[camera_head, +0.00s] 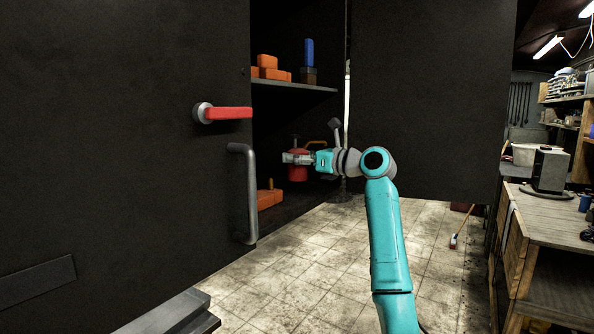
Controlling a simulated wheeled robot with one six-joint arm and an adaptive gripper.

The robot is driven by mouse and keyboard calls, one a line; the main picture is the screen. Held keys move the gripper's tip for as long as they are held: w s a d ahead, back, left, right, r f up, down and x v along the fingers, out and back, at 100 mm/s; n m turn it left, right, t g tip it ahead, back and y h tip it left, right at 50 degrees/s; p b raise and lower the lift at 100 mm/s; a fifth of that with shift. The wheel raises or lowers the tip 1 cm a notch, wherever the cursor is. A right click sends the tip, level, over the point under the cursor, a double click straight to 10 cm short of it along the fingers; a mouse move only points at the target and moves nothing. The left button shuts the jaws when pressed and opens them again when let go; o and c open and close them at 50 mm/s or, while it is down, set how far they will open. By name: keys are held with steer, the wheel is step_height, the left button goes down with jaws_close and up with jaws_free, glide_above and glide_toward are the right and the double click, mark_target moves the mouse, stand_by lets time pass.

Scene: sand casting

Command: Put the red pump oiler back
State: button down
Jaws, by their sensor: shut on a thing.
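The red pump oiler (297,172) is in front of the open part of a dark cabinet, right of the door's grey bar handle. Its orange handle (317,143) shows above my gripper. My gripper (287,158) reaches in from the right and is shut on the oiler near its upper part. The fingers hide some of the oiler's top. The dark cabinet (430,90) has an upper shelf (300,86) and a lower level where orange blocks lie. I cannot tell whether the oiler's bottom touches anything.
The dark door (110,120) at left carries a red lever (228,113) and a grey bar handle (246,195) close to the opening. Orange blocks (270,69) and a blue-topped item (308,53) occupy the upper shelf. Orange pieces (269,198) lie low. Tiled floor (330,260) is open; a workbench (545,210) stands right.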

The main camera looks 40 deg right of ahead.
mark_target(307, 170)
steer(key=shift+f, duration=1.6)
steer(key=shift+f, duration=0.1)
steer(key=shift+c, duration=1.5)
jaws_free()
steer(key=shift+f, duration=0.1)
steer(key=shift+s+d, duration=0.1)
steer(key=v, duration=1.1)
steer(key=shift+s, duration=0.4)
steer(key=shift+d, duration=0.1)
